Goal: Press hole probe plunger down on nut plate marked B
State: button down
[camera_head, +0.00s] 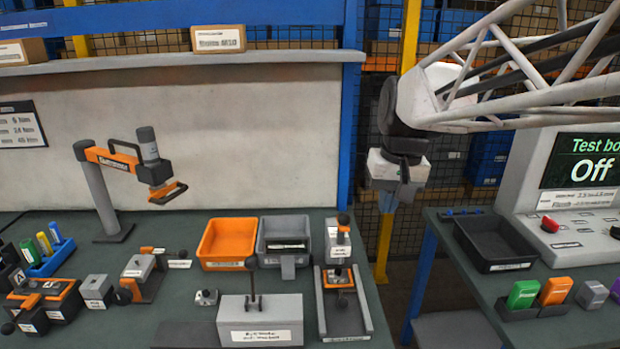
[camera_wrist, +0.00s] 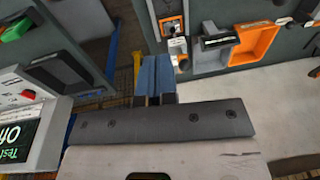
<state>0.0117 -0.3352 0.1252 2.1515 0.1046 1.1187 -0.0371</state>
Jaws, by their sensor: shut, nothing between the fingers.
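My gripper (camera_head: 387,204) hangs in the air over the gap between the two benches, well apart from the tools. In the wrist view its blue fingers (camera_wrist: 154,78) are together and empty. I cannot tell which part is the nut plate marked B; no letter B is readable. A grey block (camera_head: 260,332) with a white label stands at the front of the left bench. An upright rod with a black knob (camera_head: 252,264) rises at it; whether this is the probe plunger I cannot tell. A small metal plate (camera_head: 207,297) lies to its left.
An orange bin (camera_head: 226,242) and a grey bin (camera_head: 278,255) stand behind the block. A rail fixture (camera_head: 339,286) is at the bench's right edge, and an orange-armed stand (camera_head: 112,160) at the back left. The right bench holds a black tray (camera_head: 495,262) and a test box (camera_head: 575,235).

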notch_tip(320, 180, up, 2)
jog(key=r+g+y, duration=0.1)
send_over(347, 224)
jog(key=w+d, duration=0.2)
jog(key=d, duration=0.1)
jog(key=shift+w+f, duration=0.15)
jog(key=shift+f, duration=0.1)
jog(key=shift+f, duration=0.15)
jog(key=a+f, duration=0.1)
jog(key=f, duration=0.8)
jog(key=a+f, duration=0.1)
jog(key=f, duration=0.3)
jog(key=shift+s+a+f, duration=0.2)
jog(key=shift+s+a, duration=0.1)
jog(key=shift+a, duration=0.05)
jog(key=shift+g, duration=0.3)
jog(key=shift+s+f, duration=0.2)
jog(key=shift+f, duration=2.7)
jog(key=shift+r, duration=0.15)
notch_tip(347, 224, up, 16)
jog(key=w+d, duration=0.1)
jog(key=d, duration=0.1)
jog(key=shift+d, duration=0.4)
jog(key=shift+r, duration=0.1)
